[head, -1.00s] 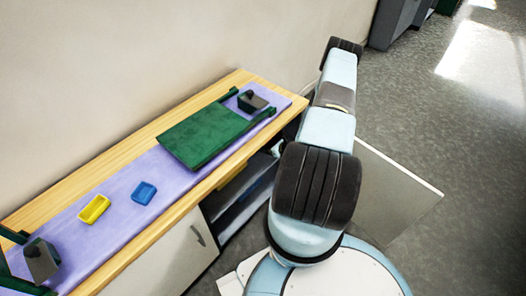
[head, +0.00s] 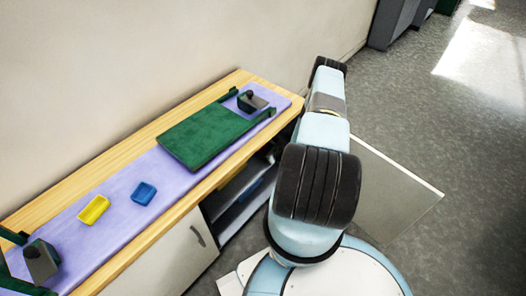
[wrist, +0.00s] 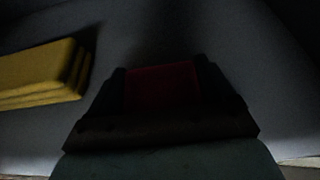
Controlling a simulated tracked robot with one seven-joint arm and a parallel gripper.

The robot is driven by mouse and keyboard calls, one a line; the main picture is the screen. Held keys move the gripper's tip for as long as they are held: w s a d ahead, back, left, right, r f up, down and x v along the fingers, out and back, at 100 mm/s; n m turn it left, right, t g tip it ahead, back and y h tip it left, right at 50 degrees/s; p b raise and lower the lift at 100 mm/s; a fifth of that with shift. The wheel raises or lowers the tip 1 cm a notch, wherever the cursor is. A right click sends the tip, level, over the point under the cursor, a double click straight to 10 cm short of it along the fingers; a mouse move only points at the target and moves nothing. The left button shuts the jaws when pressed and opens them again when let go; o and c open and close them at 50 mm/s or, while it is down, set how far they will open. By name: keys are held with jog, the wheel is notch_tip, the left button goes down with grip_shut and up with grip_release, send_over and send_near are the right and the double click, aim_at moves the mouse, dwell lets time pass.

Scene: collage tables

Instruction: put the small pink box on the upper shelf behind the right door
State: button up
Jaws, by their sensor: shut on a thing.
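In the wrist view, my gripper (wrist: 160,78) is shut on the small pink box (wrist: 162,88), which looks dark red in the dim light. The box is between the two dark fingers, over a grey surface (wrist: 215,35) that seems to be a shelf inside the cupboard. Whether the box touches that surface I cannot tell. In the head view, my arm hides the gripper and the box. The right door (head: 398,195) stands wide open beyond my arm. The cupboard's open compartment with a shelf (head: 240,186) shows left of my arm.
A yellow stack (wrist: 42,75) lies left of the gripper in the wrist view. The left door (head: 170,258) is shut. On the counter (head: 130,245) are a yellow tray (head: 94,210), a blue tray (head: 144,193) and a green board (head: 206,137).

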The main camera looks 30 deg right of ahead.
jog(key=shift+f, duration=0.1)
jog(key=o, duration=0.9)
jog(key=shift+c, duration=0.2)
jog(key=v, duration=1.2)
